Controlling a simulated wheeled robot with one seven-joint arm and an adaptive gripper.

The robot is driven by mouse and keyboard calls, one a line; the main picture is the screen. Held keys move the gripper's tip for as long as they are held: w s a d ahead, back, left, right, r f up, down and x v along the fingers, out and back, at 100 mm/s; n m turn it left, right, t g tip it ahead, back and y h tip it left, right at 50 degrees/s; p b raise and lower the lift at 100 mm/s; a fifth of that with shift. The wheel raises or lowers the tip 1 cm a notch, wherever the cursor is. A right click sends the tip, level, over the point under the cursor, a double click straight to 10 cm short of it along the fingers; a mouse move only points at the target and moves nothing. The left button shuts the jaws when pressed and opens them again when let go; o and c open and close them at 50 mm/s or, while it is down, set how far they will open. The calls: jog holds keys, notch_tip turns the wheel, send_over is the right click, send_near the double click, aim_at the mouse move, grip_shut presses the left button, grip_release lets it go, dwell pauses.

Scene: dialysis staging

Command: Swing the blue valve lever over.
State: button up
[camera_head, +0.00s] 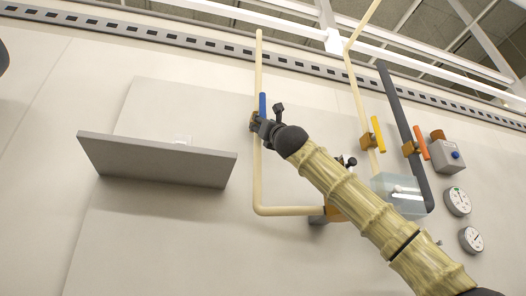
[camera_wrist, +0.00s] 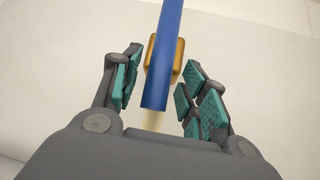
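The blue valve lever (camera_head: 262,104) stands upright along the cream pipe (camera_head: 258,72) in the head view, in line with it. In the wrist view the lever (camera_wrist: 164,62) lies between the two fingers of my gripper (camera_wrist: 158,92), with a visible gap on each side. The brass valve body (camera_wrist: 178,58) shows behind it. My gripper (camera_head: 264,127) is open at the lever's lower part in the head view, where my wrist partly hides the valve body.
A grey shelf (camera_head: 155,162) juts out at the left.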

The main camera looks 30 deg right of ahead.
jog(key=shift+w+a+f, duration=0.1)
jog(key=shift+w, duration=0.05)
jog(key=v, duration=1.2)
dwell(0.6)
